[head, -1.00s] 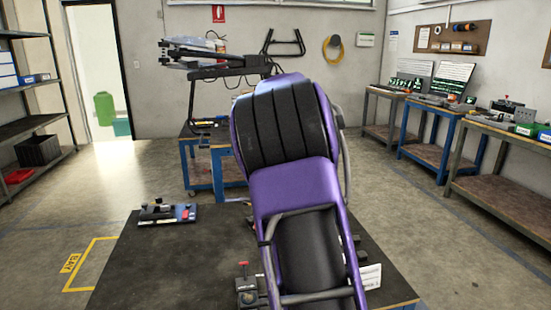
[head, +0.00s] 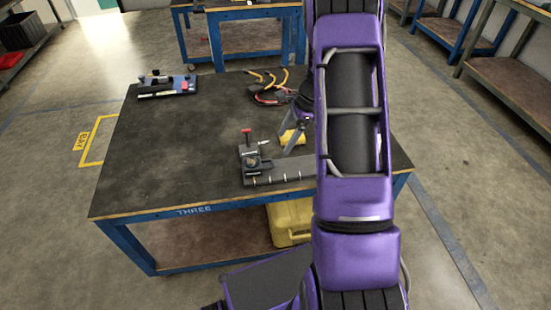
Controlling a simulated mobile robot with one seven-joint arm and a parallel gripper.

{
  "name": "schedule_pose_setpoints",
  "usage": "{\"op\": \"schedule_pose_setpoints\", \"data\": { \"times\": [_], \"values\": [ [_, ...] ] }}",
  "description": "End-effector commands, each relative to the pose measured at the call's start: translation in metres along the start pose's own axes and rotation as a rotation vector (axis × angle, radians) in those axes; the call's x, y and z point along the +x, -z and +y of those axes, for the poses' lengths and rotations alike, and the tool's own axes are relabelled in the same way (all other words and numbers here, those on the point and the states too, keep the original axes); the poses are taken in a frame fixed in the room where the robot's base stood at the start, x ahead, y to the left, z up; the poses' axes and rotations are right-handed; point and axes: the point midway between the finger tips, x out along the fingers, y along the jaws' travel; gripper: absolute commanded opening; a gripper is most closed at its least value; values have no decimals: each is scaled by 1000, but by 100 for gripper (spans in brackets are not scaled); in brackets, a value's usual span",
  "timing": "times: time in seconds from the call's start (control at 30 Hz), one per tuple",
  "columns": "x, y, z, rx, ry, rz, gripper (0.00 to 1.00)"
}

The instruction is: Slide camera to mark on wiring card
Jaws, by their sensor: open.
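A small dark block-shaped device (head: 252,162) with a red-topped knob, which looks like the camera, sits at the left end of a grey rail (head: 283,174) with several light ticks along its front. The rail lies near the front edge of the table, and its right part is hidden behind my purple arm. My gripper (head: 296,143) is partly hidden by the arm. A dark pointed finger shows just above the rail, to the right of the device and apart from it. The gripper is open. No wiring card can be made out.
The black-topped table (head: 170,150) is clear on its left and middle. A yellow item (head: 292,137) lies beside my gripper, with a bundle of cables (head: 270,92) behind. A yellow case (head: 289,222) is on the lower shelf.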

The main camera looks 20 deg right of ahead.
Motion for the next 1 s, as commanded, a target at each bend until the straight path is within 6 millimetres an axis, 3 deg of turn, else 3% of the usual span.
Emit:
{"op": "schedule_pose_setpoints", "data": {
  "times": [0.2,0.4,0.6,0.87,1.0],
  "values": [
    [50,1,1,0,-4,0,84],
    [78,1,0,-1,-2,1,84],
    [89,1,0,-1,0,2,84],
    [90,0,0,-1,1,2,84],
    [90,0,0,-1,1,2,59]
  ]
}}
